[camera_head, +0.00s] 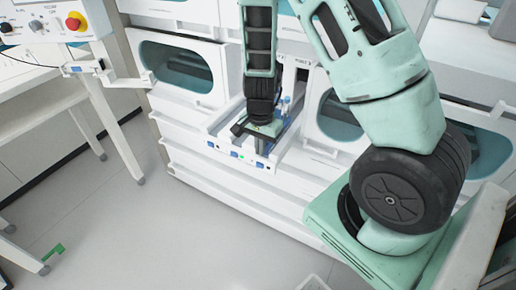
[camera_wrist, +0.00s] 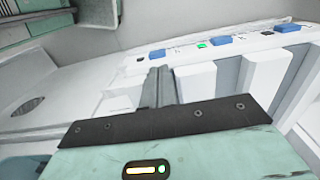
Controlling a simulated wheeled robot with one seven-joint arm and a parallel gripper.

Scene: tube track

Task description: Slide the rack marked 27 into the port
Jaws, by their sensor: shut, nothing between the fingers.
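My gripper (camera_head: 256,132) is low over a white tray unit (camera_head: 262,166) that juts out from the machine front. In the wrist view its narrow grey fingers (camera_wrist: 158,88) are together, with nothing visible between them. They are beside pale upright blocks or dividers (camera_wrist: 228,80). The front rail (camera_wrist: 225,45) carries blue tabs, dark marks and a lit green light. Behind my gripper in the head view, a small blue-topped item (camera_head: 286,102) stands in the unit, perhaps tubes in a rack. I cannot read a 27 anywhere, and my gripper hides part of the unit.
Rounded dark teal windows flank the unit on the left (camera_head: 176,66) and right (camera_head: 338,116). A control box with a red button (camera_head: 74,21) is at upper left, above a white bench (camera_head: 40,108). The grey floor (camera_head: 110,215) at lower left is mostly clear.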

